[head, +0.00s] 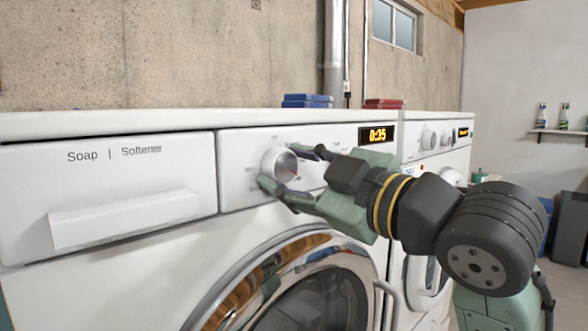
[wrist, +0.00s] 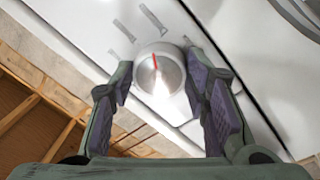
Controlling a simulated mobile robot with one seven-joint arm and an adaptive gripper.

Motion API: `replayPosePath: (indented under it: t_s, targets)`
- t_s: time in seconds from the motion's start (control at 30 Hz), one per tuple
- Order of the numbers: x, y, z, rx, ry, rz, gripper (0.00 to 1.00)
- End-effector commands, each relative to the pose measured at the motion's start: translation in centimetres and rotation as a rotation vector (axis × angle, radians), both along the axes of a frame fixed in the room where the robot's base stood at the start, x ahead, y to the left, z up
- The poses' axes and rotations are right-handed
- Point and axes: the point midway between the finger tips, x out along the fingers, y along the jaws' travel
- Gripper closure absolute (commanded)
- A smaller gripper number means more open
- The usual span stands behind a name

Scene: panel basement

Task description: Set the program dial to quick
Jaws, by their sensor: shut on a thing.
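The program dial (head: 279,163) is a round silver-white knob on the washer's front panel, left of the display. It also shows in the wrist view (wrist: 160,76), with a red pointer mark running toward the top of the picture, tilted slightly left. My gripper (head: 288,169) reaches in from the right and is shut on the dial, one finger above right and one below. In the wrist view its dark finger pads flank the knob. Grey labels surround the dial, too small or blurred to read. The display (head: 377,135) reads 0:35 in orange.
A drawer (head: 110,190) marked Soap and Softener is left of the dial. The round washer door (head: 300,290) is below. A second machine (head: 436,140) stands at the right. Blue (head: 306,101) and red (head: 383,104) items lie on top.

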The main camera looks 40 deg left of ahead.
Motion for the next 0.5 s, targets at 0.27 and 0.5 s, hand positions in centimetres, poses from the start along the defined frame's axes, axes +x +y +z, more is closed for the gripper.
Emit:
replayPosePath:
  t_s: [0.27,0.5]
  targets:
    - [-0.13,0.02,0.10,0.020,0.260,0.001,0.85]
    - [-0.20,0.04,0.13,0.038,0.488,0.000,0.85]
